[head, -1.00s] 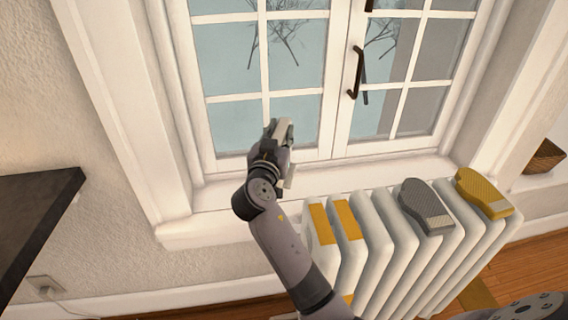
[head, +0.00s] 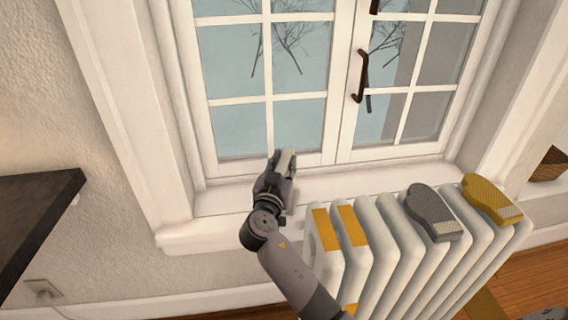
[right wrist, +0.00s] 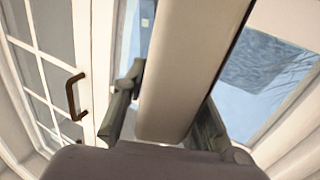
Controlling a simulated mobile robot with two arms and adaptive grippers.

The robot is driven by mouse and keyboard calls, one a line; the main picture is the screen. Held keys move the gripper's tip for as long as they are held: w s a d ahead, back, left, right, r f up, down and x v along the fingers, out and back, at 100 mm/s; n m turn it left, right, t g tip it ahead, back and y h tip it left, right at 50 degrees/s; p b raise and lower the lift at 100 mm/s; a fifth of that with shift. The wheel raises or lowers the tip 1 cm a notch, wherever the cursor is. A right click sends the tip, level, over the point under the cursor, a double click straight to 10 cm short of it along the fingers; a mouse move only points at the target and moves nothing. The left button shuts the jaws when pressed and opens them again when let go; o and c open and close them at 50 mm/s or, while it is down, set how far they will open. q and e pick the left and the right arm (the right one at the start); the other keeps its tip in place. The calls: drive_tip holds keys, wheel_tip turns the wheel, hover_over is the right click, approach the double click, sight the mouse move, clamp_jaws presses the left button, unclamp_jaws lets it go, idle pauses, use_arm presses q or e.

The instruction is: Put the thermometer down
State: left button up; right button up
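My right gripper (head: 280,170) is just above the windowsill (head: 325,185), in front of the left window pane. It is shut on the thermometer (right wrist: 190,65), a pale, long, flat-sided piece. In the right wrist view the thermometer stands between the two dark fingers, which press on its sides. In the head view only small pale parts of the thermometer (head: 289,160) show around the gripper. I cannot tell whether its lower end touches the sill. My left gripper is not in view.
A white radiator (head: 385,245) stands below the sill on the right, with a grey mitten (head: 432,208) and a yellow mitten (head: 488,195) on top. A dark shelf (head: 35,205) is on the left. A basket (head: 550,165) sits far right. The sill looks clear around my gripper.

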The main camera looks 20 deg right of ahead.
drive_tip(key=o, duration=0.5)
drive_tip(key=shift+c, duration=0.2)
